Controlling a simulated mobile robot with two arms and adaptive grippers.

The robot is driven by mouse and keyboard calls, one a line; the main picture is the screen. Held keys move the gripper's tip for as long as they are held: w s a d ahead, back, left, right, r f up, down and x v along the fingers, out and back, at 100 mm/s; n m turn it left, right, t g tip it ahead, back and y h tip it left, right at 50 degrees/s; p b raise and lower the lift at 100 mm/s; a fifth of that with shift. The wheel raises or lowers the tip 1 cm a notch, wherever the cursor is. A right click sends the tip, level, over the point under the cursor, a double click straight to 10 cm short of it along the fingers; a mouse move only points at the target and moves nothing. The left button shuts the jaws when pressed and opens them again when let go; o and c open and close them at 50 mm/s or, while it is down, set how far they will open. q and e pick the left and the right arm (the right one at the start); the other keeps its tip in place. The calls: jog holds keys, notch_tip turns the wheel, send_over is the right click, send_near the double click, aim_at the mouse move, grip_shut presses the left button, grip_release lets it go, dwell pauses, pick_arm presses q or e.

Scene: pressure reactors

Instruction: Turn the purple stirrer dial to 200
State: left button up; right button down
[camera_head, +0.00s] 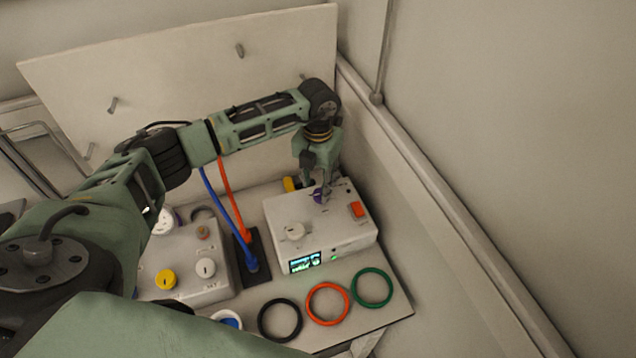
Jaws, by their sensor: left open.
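The purple stirrer dial (317,196) sits on top of a white control box (277,225), toward its back. A white dial (295,232), an orange-red switch (357,210) and a small lit display (305,262) are on the same box; the display's digits are too small to read. My left gripper (322,188) points down from above with its fingers open at the purple dial, partly hiding it. I cannot tell whether the fingers touch the dial. My right gripper is not in view.
Black (280,339), red (328,322) and green (372,305) rings lie in front of the box. A second white box with a yellow dial (166,280) stands at left. Blue and orange-red tubes (233,207) rise between the boxes. A pegged panel (190,75) stands behind; a wall is at right.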

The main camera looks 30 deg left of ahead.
aim_at(318, 192)
pick_arm(q)
notch_tip(318, 192, down, 2)
jog(key=shift+w+f+p, duration=0.1)
jog(key=shift+f+p, duration=0.15)
jog(key=shift+p, duration=0.05)
jog(key=shift+w+f, duration=0.1)
jog(key=shift+f, duration=0.5)
jog(key=c, duration=1)
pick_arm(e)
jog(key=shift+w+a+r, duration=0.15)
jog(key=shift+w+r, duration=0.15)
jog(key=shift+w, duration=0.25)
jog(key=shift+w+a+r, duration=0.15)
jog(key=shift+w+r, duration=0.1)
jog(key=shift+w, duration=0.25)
